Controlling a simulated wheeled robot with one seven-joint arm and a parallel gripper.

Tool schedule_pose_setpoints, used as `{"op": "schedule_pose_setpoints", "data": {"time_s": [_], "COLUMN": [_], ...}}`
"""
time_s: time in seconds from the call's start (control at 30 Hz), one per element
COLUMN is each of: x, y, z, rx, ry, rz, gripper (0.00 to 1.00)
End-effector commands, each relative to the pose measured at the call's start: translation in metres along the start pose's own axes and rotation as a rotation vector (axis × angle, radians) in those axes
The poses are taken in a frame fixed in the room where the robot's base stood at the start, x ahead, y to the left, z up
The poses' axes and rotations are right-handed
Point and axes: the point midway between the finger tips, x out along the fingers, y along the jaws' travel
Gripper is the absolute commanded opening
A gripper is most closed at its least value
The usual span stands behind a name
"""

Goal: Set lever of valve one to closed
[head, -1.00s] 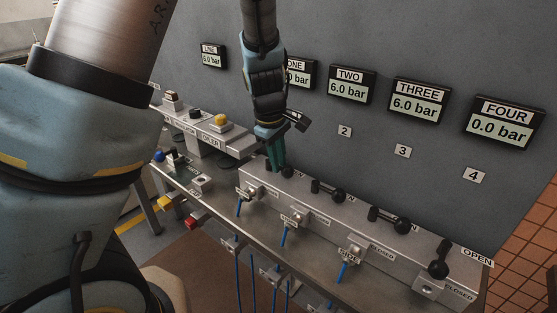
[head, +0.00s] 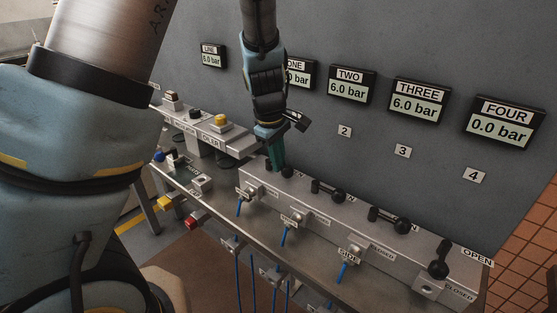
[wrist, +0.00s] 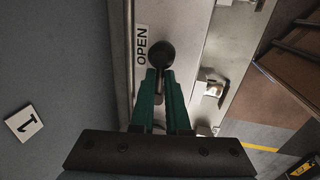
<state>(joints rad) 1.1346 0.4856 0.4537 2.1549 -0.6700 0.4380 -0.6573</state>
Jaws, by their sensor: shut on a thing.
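The lever of valve one, with a black ball knob, shows in the wrist view (wrist: 160,54) beside the OPEN label (wrist: 141,44). In the head view its knob (head: 287,172) sits at the left end of the grey valve box. My gripper (head: 277,163) reaches down to it from above. In the wrist view the green fingers of my gripper (wrist: 160,80) are shut on the lever just below the knob. The fingers hide most of the lever arm. The gauge for valve one (head: 300,73) is partly hidden by my arm and its reading ends in "0 bar".
Levers two (head: 329,191), three (head: 390,220) and four (head: 438,262) stand along the same box to the right. Gauge two (head: 351,85) and gauge three (head: 419,101) read 6.0 bar; gauge four (head: 503,122) reads 0.0 bar. Several buttons sit on a console (head: 205,135) at left. The wall is close behind.

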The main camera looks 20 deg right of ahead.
Motion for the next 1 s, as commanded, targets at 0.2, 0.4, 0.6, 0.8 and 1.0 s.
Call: {"op": "schedule_pose_setpoints", "data": {"time_s": [0.2, 0.4, 0.6, 0.8, 1.0], "x": [0.0001, 0.0002, 0.0007, 0.0013, 0.0012], "y": [-0.0006, -0.0007, -0.0016, -0.0048, -0.0102], "z": [-0.0001, -0.0001, -0.0005, -0.0017, -0.0039], "rx": [-0.001, 0.0, 0.018, 0.101, 0.253], "ry": [0.0, 0.0, -0.005, -0.022, -0.052], "rz": [-0.001, -0.001, -0.001, 0.001, 0.002], "gripper": [0.0, 0.0, 0.0, 0.0, 0.0]}}
